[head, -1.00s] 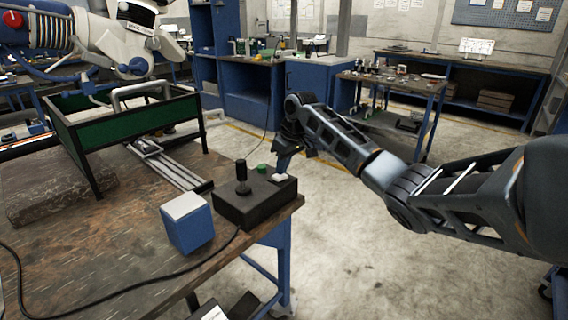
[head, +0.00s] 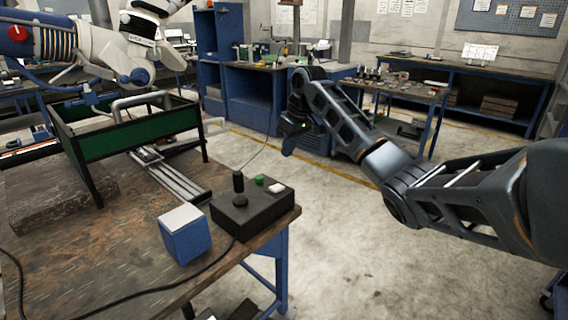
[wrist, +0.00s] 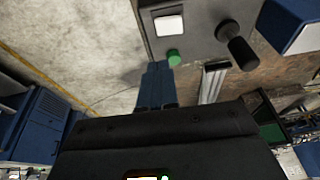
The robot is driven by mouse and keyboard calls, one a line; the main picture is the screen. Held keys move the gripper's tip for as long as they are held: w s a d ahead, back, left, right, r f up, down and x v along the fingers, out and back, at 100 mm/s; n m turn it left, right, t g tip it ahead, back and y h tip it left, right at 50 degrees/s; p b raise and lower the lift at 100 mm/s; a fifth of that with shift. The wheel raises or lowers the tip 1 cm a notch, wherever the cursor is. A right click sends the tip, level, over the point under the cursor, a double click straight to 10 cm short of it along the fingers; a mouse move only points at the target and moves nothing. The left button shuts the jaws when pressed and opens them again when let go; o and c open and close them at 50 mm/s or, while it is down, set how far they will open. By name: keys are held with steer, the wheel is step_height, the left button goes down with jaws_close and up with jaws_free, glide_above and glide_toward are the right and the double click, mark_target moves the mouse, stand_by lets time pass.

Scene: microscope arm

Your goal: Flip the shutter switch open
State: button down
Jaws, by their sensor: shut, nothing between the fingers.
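A black control box (head: 255,214) sits at the right corner of the workbench. On its top are a white rocker switch (head: 277,188), a green button (head: 259,180) and a black joystick (head: 238,186). In the wrist view the white switch (wrist: 169,24) lies at the top, beside the green button (wrist: 174,57). Which way the switch is tipped I cannot tell. My gripper (head: 289,147) is shut and empty, its blue fingers pointing down. It hangs behind the box, apart from it. In the wrist view my fingertips (wrist: 157,68) appear just below the green button.
A blue box with a pale top (head: 186,238) stands left of the control box on the workbench (head: 110,262). Black cables lead from the control box. A green-sided frame (head: 130,137) and a white robot arm (head: 140,55) are at the left. Open floor lies right of the bench.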

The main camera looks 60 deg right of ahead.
steer(key=shift+v, duration=1.75)
steer(key=shift+d, duration=0.2)
